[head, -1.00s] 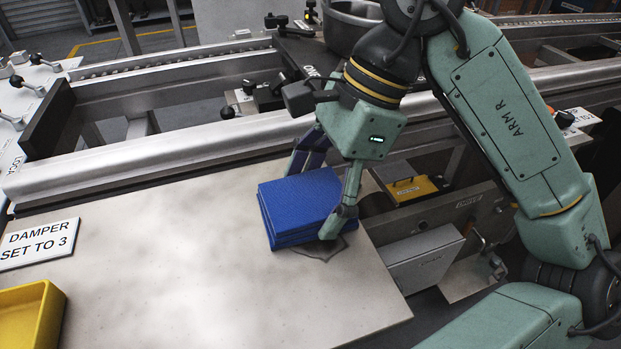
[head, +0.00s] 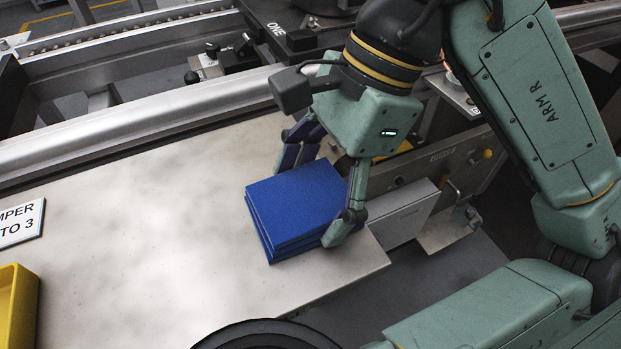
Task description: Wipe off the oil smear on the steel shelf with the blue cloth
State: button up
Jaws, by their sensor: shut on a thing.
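The blue cloth (head: 293,205) is a folded, layered pad lying on or just above the pale steel shelf (head: 150,240), near its right end. My gripper (head: 318,190) is shut on the cloth from above, with one finger at its right side and the other at its far side. The far fingertip is partly hidden behind the cloth. I see no oil smear on the bare part of the shelf; the patch under the cloth is hidden. The shelf surface has soft, cloudy grey shading.
A yellow tray (head: 18,310) and a white damper sign (head: 20,223) are at the left. A steel rail (head: 130,125) runs along the shelf's back. A grey box (head: 402,212) is beyond the right edge. The shelf's middle is clear.

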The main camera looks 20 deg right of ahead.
jog(key=shift+w+a+f+b, duration=0.1)
jog(key=shift+w+b, duration=0.1)
jog(key=shift+w, duration=1.55)
jog(key=shift+w+a+b, duration=0.1)
jog(key=shift+w+b, duration=0.05)
jog(key=shift+w, duration=1.55)
jog(key=o, duration=1.1)
jog(key=v, duration=1.2)
